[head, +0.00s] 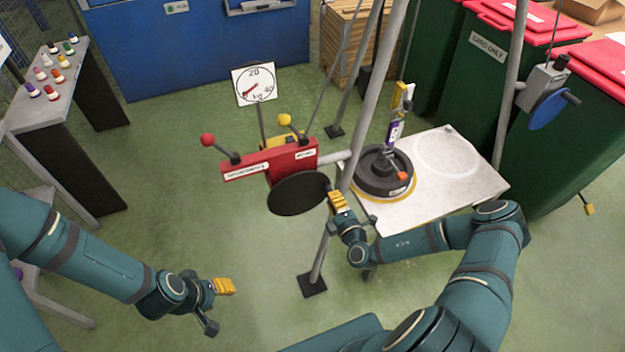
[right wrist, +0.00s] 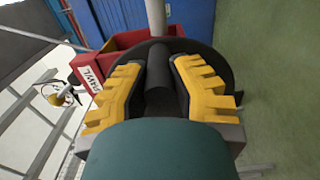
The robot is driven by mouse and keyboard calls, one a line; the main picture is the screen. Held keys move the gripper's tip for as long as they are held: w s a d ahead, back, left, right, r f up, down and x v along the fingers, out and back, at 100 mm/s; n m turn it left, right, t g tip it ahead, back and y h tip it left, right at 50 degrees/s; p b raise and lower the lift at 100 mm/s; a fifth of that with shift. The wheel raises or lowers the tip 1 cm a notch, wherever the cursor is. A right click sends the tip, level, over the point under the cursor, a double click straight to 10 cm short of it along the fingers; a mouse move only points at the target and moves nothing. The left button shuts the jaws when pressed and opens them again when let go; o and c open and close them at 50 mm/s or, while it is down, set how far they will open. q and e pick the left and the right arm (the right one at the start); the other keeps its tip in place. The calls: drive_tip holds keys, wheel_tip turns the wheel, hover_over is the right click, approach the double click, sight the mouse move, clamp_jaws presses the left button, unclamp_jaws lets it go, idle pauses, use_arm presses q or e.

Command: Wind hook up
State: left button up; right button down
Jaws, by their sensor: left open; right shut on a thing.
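The red winch (head: 266,160) stands mid-scene in the head view, with a black crank disc (head: 297,194) on its near face. My right gripper (head: 338,203) is at the disc's right edge. In the right wrist view its yellow fingers are shut on a black crank handle (right wrist: 159,80). A yellow hook block (head: 402,98) with a purple-and-white part below it is upright over a black round weight (head: 384,172) on the white table. Whether they touch is unclear. My left gripper (head: 219,306) is open and empty, low over the green floor.
The winch has a red-knobbed lever (head: 208,140) and a yellow-knobbed lever (head: 284,120). A kg dial (head: 254,84) stands behind it. Grey frame legs flank the white table (head: 462,196). A blue-wheeled unit (head: 545,100) is on the right leg.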

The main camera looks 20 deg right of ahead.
drive_tip(key=shift+a+f+m+b, duration=0.1)
drive_tip(key=shift+f+m+b, duration=0.35)
drive_tip(key=shift+f+m, duration=0.55)
drive_tip(key=shift+a+f+m+b, duration=0.25)
drive_tip(key=shift+f+m+b, duration=0.55)
drive_tip(key=shift+m, duration=0.2)
drive_tip(key=shift+a+f+m+b, duration=0.25)
drive_tip(key=shift+f+m+b, duration=0.15)
drive_tip(key=shift+m, duration=0.4)
drive_tip(key=shift+a+f+m+b, duration=0.4)
drive_tip(key=shift+f+m+b, duration=0.25)
drive_tip(key=shift+m, duration=0.25)
drive_tip(key=shift+a+f+m+b, duration=0.4)
drive_tip(key=shift+a+f+m, duration=0.05)
drive_tip(key=shift+m, duration=0.45)
